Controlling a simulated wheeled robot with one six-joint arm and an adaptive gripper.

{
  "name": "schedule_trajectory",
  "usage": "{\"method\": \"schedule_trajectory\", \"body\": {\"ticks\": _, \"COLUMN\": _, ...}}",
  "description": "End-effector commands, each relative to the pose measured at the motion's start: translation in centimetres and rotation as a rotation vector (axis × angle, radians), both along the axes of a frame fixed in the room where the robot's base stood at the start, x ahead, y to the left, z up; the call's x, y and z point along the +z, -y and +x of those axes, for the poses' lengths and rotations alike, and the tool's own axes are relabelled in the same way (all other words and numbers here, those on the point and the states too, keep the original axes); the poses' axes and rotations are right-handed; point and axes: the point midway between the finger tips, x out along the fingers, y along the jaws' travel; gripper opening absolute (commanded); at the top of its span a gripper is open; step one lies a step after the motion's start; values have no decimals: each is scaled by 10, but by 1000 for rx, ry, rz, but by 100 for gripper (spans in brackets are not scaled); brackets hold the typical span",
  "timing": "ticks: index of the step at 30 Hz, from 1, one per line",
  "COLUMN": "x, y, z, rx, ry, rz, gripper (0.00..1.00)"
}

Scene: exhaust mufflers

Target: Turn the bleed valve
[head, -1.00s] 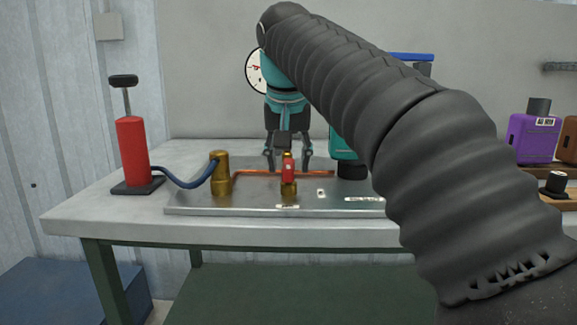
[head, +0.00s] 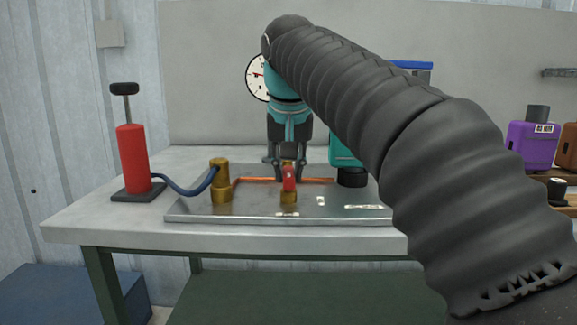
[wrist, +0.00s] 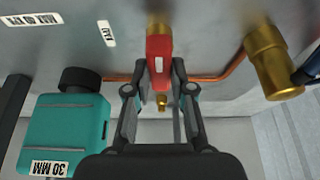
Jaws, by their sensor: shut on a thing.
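The bleed valve is a small brass fitting (head: 288,198) with a red handle (head: 289,178) on the metal plate (head: 240,212). In the wrist view the red handle (wrist: 160,50) lies between the fingertips of my gripper (wrist: 160,85). In the head view my gripper (head: 288,176) reaches down from above and behind the valve, shut on the red handle. A small brass tip (wrist: 162,102) shows between the fingers. The finger contact is partly hidden in the head view.
A brass cylinder (head: 220,182) stands left on the plate, joined by a blue hose (head: 186,188) to a red hand pump (head: 133,158). A copper pipe (head: 252,181) runs behind the valve. A teal unit (wrist: 66,132) stands close beside my gripper. A gauge (head: 256,78) is behind.

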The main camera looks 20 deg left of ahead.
Motion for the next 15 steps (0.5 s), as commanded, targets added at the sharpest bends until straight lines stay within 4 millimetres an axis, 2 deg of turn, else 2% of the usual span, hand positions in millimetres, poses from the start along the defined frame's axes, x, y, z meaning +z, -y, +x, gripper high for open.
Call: {"method": "schedule_trajectory", "body": {"ticks": 15, "x": 4, "y": 3, "z": 2, "rx": 420, "ry": -2, "rz": 0, "gripper": 0}}
